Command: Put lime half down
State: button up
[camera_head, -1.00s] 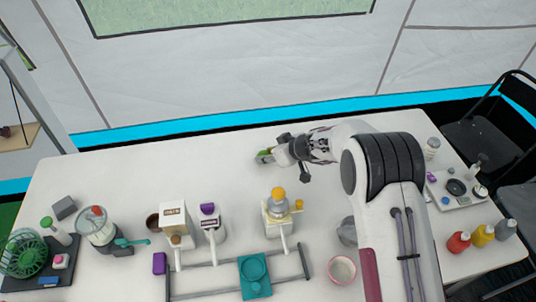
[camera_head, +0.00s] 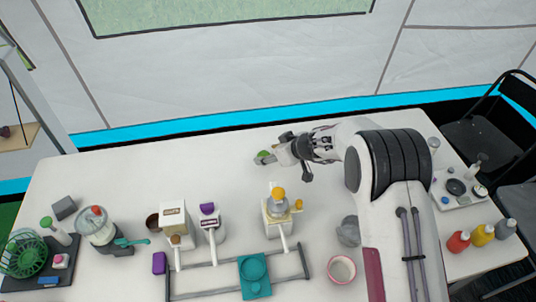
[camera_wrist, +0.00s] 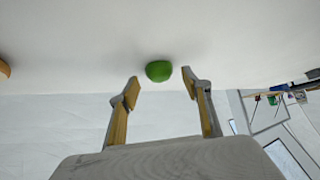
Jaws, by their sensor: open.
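The green lime half (camera_head: 263,154) rests on the white table near its back edge. It also shows in the wrist view (camera_wrist: 159,71), just beyond and between my fingertips, touching neither. My gripper (camera_wrist: 160,82) is open, with one finger on each side. In the head view my gripper (camera_head: 279,152) is low over the table, just right of the lime half. The lime's cut face cannot be made out.
The white table (camera_head: 120,175) is clear around the lime half. Dispensers, including one with an orange top (camera_head: 278,193), stand in front. A teal holder (camera_head: 254,275) is at the front edge, and a pink-rimmed bowl (camera_head: 341,269) is to its right.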

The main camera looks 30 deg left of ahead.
jog(key=v, duration=1.1)
dwell(0.7)
jog(key=s+d+r+m+t+h, duration=0.1)
jog(key=s+d+r+m, duration=0.2)
jog(key=d+r, duration=0.75)
jog(key=s+d+r+m+h, duration=0.15)
jog(key=s+d+r, duration=0.25)
jog(key=d+r, duration=0.65)
jog(key=s+d+m+t+h, duration=0.1)
jog(key=s+d+m+h, duration=0.2)
jog(key=s+d, duration=0.7)
jog(key=s+d+m+t+h, duration=0.1)
jog(key=s+d+m+h, duration=0.2)
jog(key=s+d+m, duration=0.5)
jog(key=s+d, duration=0.2)
jog(key=d, duration=0.8)
jog(key=shift+s+r+t, duration=0.15)
jog(key=shift+t, duration=0.25)
